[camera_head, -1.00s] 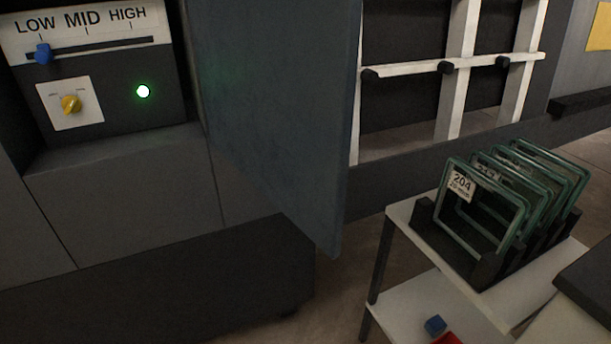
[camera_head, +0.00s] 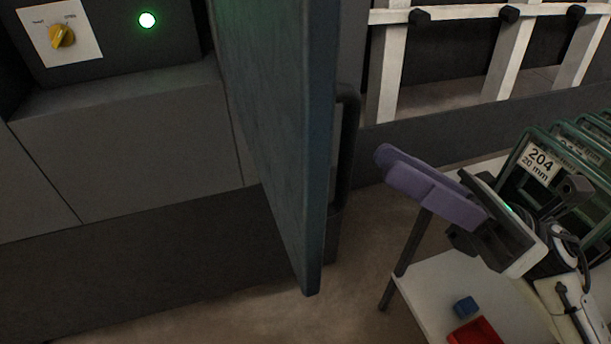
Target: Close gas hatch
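The gas hatch (camera_head: 275,120) is a tall blue-grey panel that stands open, swung out from the grey machine (camera_head: 130,150) and seen at a steep angle. A dark bar handle (camera_head: 347,150) shows just behind its right edge. My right gripper (camera_head: 392,160), with purple fingers, is right of the hatch, apart from it, with its fingers pointing left toward the handle side. The fingers overlap in this view, so their gap is hidden. I see nothing held in them. My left gripper is not in view.
A yellow knob (camera_head: 62,36) and a lit green lamp (camera_head: 147,20) are on the machine. Right, a white cart (camera_head: 425,290) carries green-framed panels (camera_head: 540,160), partly behind my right arm, with a blue block (camera_head: 466,307) and red tray (camera_head: 476,332) below. Floor shows between hatch and cart.

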